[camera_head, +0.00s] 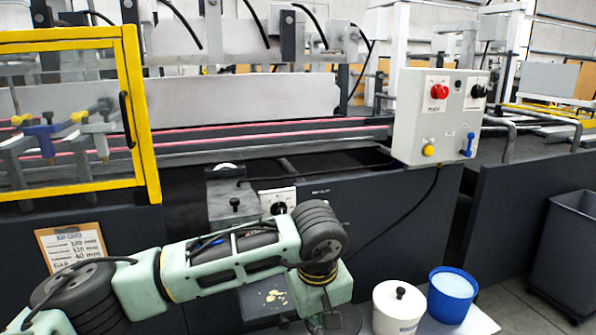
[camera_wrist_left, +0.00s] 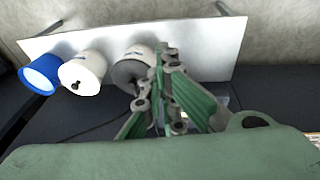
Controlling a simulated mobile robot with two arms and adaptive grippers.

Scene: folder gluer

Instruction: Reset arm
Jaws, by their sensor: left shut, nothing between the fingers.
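My left arm (camera_head: 235,255) comes in from the lower left of the head view and bends down near the bottom middle. My left gripper (camera_wrist_left: 160,95) shows in the left wrist view with its green fingers shut and empty. The fingers partly cover a pot with a dark top (camera_wrist_left: 133,68) in that view. Whether they touch it cannot be told. My right arm and gripper are not in view.
A white lidded pot (camera_head: 398,307) and a blue tub (camera_head: 450,295) stand on a pale surface (camera_head: 478,322) at the bottom right. The machine carries a control box (camera_head: 437,117), a yellow-framed guard (camera_head: 140,110) and a clipboard (camera_head: 72,247). A dark bin (camera_head: 565,250) stands right.

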